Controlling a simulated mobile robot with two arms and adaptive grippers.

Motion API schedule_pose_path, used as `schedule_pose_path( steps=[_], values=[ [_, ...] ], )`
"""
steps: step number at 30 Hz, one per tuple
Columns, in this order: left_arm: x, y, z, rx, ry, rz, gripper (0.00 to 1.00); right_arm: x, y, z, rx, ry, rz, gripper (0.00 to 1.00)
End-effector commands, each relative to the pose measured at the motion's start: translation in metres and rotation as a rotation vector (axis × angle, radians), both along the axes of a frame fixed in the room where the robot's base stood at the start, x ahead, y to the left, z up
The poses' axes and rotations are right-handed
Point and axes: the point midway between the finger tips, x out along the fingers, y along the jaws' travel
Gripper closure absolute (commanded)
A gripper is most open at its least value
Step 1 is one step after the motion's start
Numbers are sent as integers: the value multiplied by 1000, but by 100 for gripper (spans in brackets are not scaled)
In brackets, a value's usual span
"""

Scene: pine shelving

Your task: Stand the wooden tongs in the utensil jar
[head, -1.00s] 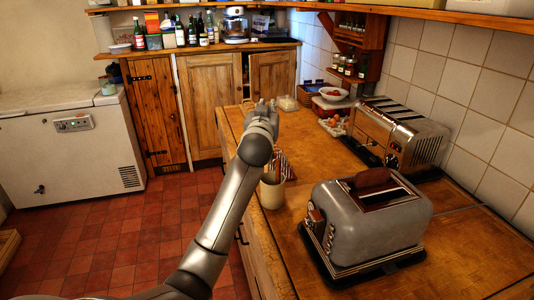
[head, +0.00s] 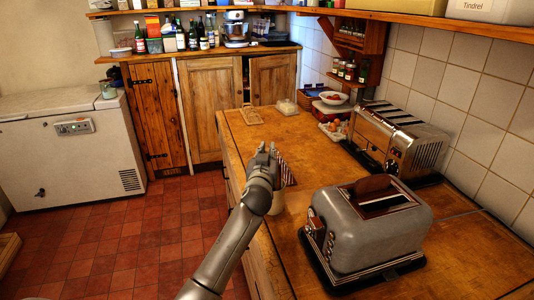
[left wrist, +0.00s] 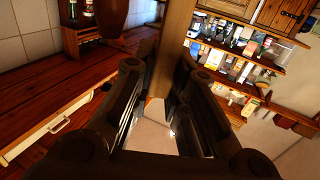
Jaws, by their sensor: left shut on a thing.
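My left gripper (head: 268,150) is above the counter's left edge in the head view, just beyond the utensil jar. The cream utensil jar (head: 278,204) stands on the counter near that edge, mostly hidden behind my left wrist. In the left wrist view, my left gripper (left wrist: 160,90) is shut on a long wooden piece, the wooden tongs (left wrist: 173,45), which run up out of the picture between the fingers. The tongs are hidden by my gripper in the head view. I cannot tell how far their end is from the jar's mouth. My right gripper is not in view.
A grey toaster (head: 372,232) stands to the right of the jar, and a longer steel toaster (head: 397,140) is by the tiled wall. A striped item (head: 288,168) lies beside my gripper. The mid-counter (head: 310,155) is clear. An egg tray (head: 332,130) sits farther back.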

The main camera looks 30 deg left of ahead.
Motion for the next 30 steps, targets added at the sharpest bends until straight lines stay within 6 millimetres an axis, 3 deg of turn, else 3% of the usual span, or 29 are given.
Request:
schedule_pose_path(
  steps=[3, 4, 9, 21, 30],
  values=[
    [0, 0, -4, -1, 0, 0, 100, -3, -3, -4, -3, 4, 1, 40],
    [0, 0, -3, -1, 0, 0, 83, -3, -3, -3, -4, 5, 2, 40],
    [0, 0, -2, 0, 0, 0, 64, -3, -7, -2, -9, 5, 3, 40],
    [-1, -1, 2, 0, 0, 0, 64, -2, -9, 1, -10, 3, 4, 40],
    [-35, -18, -1, -2, -2, -1, 64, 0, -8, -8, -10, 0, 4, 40]
  ],
)
